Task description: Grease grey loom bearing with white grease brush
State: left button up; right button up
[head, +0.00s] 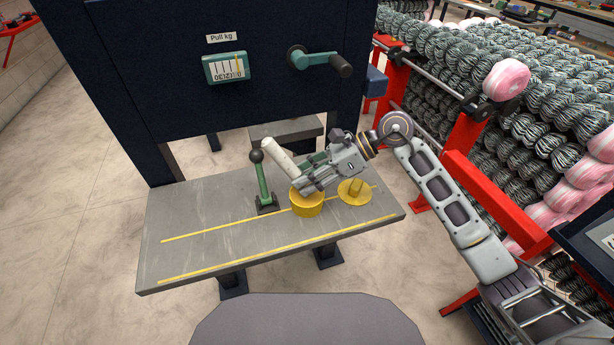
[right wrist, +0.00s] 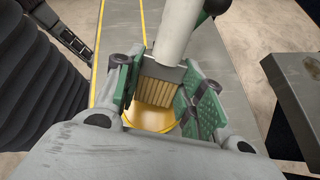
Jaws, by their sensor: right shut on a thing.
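The white grease brush (head: 280,158) is held by my right gripper (head: 314,172), which is shut on it above the yellow pot (head: 307,206). Its white handle leans up and to the left in the head view. In the right wrist view, its tan bristles (right wrist: 160,92) point down at the pot's golden inside (right wrist: 152,116), between the green finger pads. I cannot tell whether the bristles touch the contents. A grey block (head: 285,129) stands behind the table; I cannot tell whether it is the loom bearing. My left gripper is out of view.
A yellow lid with a knob (head: 355,192) lies right of the pot on the grey table (head: 190,215). A green lever with a dark ball (head: 262,180) stands left of the pot. A dark panel with a crank (head: 320,61) rises behind. The table's left part is clear.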

aim_at(296, 168)
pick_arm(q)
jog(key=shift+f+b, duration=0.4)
pick_arm(e)
jog(key=shift+f, duration=0.45)
dwell(0.8)
jog(key=shift+r, duration=0.1)
pick_arm(q)
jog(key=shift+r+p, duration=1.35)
jog(key=shift+p, duration=0.05)
pick_arm(e)
jog(key=shift+r, duration=3.45)
jog(key=shift+d+f, duration=0.1)
